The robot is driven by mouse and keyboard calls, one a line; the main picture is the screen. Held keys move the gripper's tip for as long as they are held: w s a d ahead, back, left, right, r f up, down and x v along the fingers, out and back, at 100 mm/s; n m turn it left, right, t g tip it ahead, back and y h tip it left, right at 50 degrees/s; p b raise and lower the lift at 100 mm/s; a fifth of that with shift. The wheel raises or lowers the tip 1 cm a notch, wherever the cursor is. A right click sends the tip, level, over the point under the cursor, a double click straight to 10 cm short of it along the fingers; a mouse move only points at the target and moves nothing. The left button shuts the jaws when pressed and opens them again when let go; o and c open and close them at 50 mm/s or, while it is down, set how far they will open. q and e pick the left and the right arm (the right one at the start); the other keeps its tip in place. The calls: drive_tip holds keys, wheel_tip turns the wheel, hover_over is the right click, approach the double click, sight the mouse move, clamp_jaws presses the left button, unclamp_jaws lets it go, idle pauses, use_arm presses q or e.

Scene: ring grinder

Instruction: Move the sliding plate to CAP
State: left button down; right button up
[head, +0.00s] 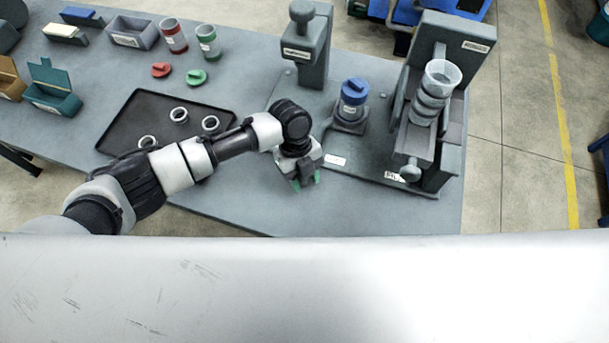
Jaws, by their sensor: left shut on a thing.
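A dark square sliding plate (348,128) sits on the machine's grey base, between the upright press and the grinder. A blue-lidded jar (354,98) stands upright on it. The press (305,48) at left carries a white label too small to read. My left gripper (305,181) points down at the base's front-left edge, below and left of the jar. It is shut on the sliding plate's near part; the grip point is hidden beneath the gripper. White labels (335,160) lie on the base, and I cannot read which marks CAP. My right gripper is not in view.
The grinder (438,100) with a clear cup stands right of the jar. A black tray (130,118) with several white rings lies left, partly behind my left arm. Red and green jars (173,36) with loose lids stand behind. Bins line the far left.

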use_arm(q)
drive_tip(key=w+a, duration=0.1)
drive_tip(key=a, duration=0.3)
drive_tip(key=w+a+b, duration=0.1)
drive_tip(key=w+a, duration=0.1)
drive_tip(key=a, duration=0.2)
drive_tip(key=w+a, duration=0.1)
drive_tip(key=a, duration=0.4)
drive_tip(key=shift+w+b, duration=0.15)
drive_tip(key=shift+b, duration=0.25)
drive_tip(key=shift+r, duration=0.15)
drive_tip(key=shift+w, duration=0.1)
drive_tip(key=c, duration=1)
unclamp_jaws()
drive_tip(key=shift+a, duration=0.1)
drive_tip(key=shift+o, duration=1.4)
drive_tip(key=shift+a, duration=0.1)
